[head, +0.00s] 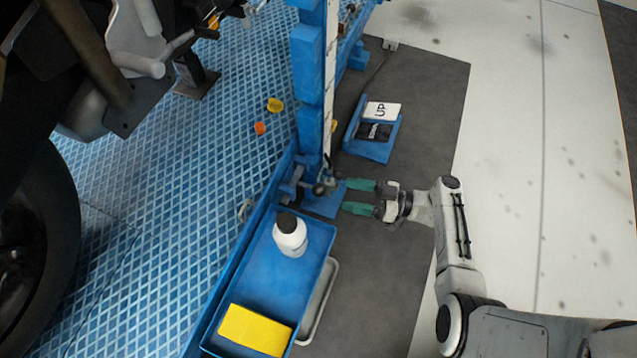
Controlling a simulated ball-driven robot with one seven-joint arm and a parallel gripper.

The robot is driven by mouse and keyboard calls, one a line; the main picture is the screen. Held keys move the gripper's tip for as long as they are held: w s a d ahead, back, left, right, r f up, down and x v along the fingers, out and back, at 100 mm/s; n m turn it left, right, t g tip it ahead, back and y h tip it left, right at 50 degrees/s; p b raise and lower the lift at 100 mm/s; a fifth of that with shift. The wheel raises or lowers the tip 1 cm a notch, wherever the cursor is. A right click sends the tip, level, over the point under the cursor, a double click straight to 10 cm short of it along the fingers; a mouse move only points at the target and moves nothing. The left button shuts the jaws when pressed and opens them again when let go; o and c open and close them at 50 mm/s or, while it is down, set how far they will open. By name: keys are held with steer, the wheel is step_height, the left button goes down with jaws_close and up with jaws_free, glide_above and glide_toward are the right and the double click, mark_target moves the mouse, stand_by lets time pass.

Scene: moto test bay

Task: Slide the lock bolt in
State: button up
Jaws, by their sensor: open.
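My gripper (350,197) has two green fingers, spread apart with nothing between them. It points left at the foot of the blue lift post (310,95). A small dark knob (321,188), perhaps the lock bolt's handle, shows at the post's base, just left of the upper fingertip. I cannot tell whether the finger touches it. How far the bolt is in or out is too small to see. A blue plate (325,205) lies below the knob, partly beside the lower finger.
A blue tray (262,268) at the post's foot holds a white bottle (290,236) and a yellow block (255,330). A blue pedal box (372,146) with a white label sits behind my gripper. A motorcycle wheel (35,240) is at left. Dark mat (420,110) is mostly clear.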

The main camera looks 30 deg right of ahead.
mark_target(318, 190)
steer(key=b+x, duration=0.1)
steer(key=x, duration=0.8)
steer(key=shift+w+a, duration=0.15)
steer(key=shift+a, duration=0.1)
steer(key=shift+c, duration=0.3)
jaws_close()
